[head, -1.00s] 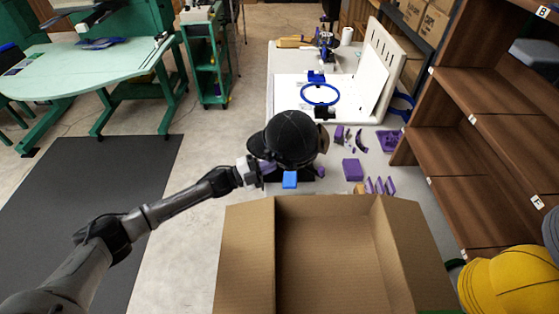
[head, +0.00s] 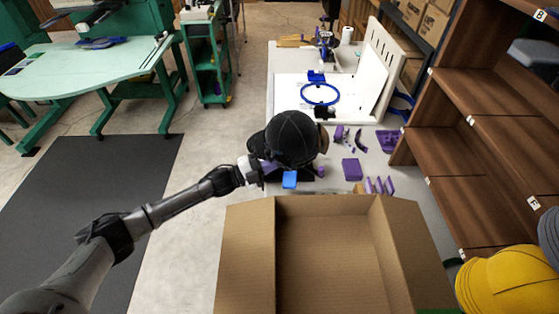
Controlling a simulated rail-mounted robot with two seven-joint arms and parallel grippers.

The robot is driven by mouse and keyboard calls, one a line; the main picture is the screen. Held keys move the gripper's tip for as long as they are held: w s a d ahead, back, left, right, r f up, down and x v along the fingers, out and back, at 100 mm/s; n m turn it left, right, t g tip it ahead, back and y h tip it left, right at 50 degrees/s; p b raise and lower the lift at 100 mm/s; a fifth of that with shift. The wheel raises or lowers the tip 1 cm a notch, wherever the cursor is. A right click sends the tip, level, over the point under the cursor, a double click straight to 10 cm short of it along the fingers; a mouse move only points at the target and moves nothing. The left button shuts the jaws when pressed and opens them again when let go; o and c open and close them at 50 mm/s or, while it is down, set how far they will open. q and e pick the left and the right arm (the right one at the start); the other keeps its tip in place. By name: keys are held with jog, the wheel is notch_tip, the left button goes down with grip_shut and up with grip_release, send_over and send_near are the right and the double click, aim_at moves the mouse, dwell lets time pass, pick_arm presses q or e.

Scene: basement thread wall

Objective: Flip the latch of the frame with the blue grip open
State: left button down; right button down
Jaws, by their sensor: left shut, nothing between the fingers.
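A black cap (head: 291,138) sits on a dark stand on the table, in the middle of the head view. A blue grip (head: 290,179) shows just below the cap, at the near side of the stand. The frame under the cap and its latch are mostly hidden by the cap and my arm, so the latch's position cannot be told. My left gripper (head: 262,172) is shut and empty, just left of the blue grip and below the cap's brim. I cannot tell whether it touches the frame. My right gripper is not in view.
An open cardboard box (head: 325,250) stands in front of the table. Purple parts (head: 352,169) lie right of the cap. A blue ring (head: 319,94) lies behind it. A wooden shelf (head: 470,150) rises at the right, with a yellow cap (head: 508,279) near it.

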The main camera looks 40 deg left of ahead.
pick_arm(q)
jog(key=shift+r, duration=0.3)
